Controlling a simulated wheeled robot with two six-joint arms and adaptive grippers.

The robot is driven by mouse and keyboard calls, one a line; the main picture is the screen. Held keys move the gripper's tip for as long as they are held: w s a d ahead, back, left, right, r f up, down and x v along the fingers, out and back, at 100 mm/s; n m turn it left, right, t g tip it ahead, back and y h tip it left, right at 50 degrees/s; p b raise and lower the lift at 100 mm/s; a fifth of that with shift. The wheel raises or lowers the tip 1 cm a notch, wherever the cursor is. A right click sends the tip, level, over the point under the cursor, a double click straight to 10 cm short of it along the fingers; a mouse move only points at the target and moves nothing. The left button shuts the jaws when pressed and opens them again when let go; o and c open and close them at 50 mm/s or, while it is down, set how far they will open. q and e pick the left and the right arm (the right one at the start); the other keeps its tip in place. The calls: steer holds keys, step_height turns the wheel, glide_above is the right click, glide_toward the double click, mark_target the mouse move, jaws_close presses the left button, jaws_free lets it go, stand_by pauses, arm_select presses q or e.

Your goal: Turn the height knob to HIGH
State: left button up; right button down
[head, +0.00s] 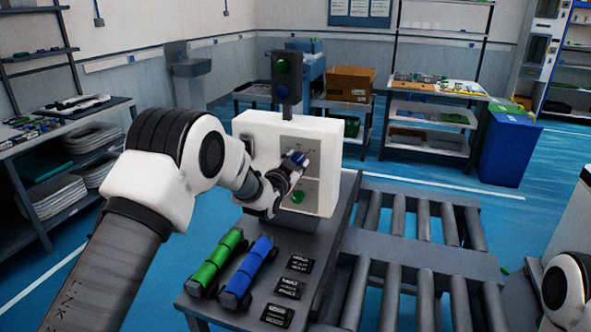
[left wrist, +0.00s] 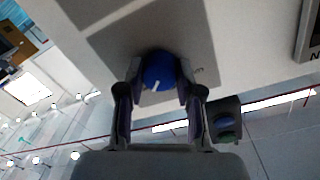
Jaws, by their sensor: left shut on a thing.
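The height knob (left wrist: 158,70) is a blue round knob with a white pointer line, set on a grey plate on the front of a white control box (head: 256,130). My left gripper (left wrist: 157,80) has its two fingers around the knob, one on each side, and is shut on it. In the head view the blue knob (head: 296,158) shows at the tip of my left gripper (head: 290,166). The labels around the knob are too small or hidden to read. My right gripper is not in view; only part of my right arm shows at the lower right edge.
A green round button (head: 298,196) sits below the knob. A signal light (head: 284,66) stands above the box. A green cylinder (head: 216,262) and a blue cylinder (head: 249,268) lie on the grey table in front, beside several black label plates (head: 288,288). A roller conveyor (head: 420,250) is at the right.

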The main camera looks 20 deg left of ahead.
arm_select(q)
steer(key=shift+m+b, duration=0.4)
steer(key=shift+m, duration=0.4)
steer(key=o, duration=1.1)
steer(key=shift+o, duration=0.3)
steer(key=shift+w+a+f, duration=0.1)
steer(key=s, duration=1.2)
steer(key=shift+a+r, duration=0.2)
steer(key=shift+a, duration=0.1)
steer(key=shift+f, duration=0.1)
